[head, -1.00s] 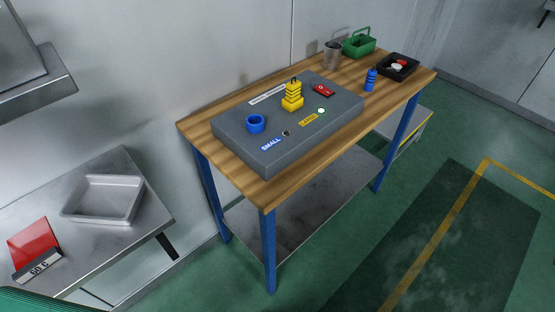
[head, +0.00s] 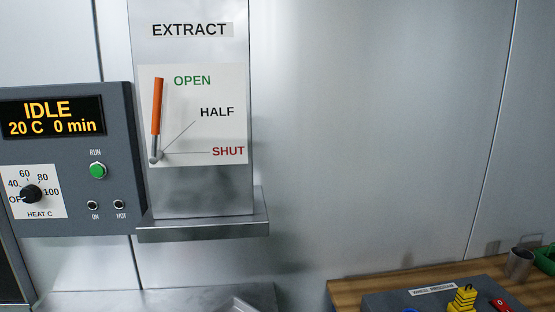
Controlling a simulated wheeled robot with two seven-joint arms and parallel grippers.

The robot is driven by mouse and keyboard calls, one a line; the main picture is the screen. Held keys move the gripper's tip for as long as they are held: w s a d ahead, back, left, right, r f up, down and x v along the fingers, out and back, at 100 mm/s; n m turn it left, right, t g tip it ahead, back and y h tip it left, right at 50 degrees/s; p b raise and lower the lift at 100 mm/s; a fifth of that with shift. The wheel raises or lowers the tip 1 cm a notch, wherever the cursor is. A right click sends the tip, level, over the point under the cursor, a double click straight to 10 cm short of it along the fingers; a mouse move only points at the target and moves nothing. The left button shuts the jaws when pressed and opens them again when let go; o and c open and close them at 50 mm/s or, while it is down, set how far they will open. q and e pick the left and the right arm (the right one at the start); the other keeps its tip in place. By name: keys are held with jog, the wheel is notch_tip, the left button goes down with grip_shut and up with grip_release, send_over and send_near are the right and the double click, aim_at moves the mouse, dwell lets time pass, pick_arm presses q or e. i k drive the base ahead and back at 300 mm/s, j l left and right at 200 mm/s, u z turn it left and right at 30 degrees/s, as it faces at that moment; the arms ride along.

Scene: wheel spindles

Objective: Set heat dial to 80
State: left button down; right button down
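The heat dial (head: 31,194) is a black round knob on a white plate marked HEAT C, at the left edge of the head view. Its scale reads OFF, 40, 60, 80 and 100. Its pointer is too small to read for certain. The dial sits on a dark grey control panel (head: 118,150). Above it a display (head: 52,117) reads IDLE, 20 C, 0 min. Neither of my grippers is in view.
A green RUN button (head: 98,171) and ON and HOT lamps are right of the dial. An EXTRACT lever (head: 157,105) with an orange handle points up towards OPEN. A metal ledge (head: 203,229) juts out below it. A wooden workbench (head: 345,290) is at lower right.

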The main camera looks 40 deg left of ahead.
aim_at(30, 193)
jog(key=u, duration=2.55)
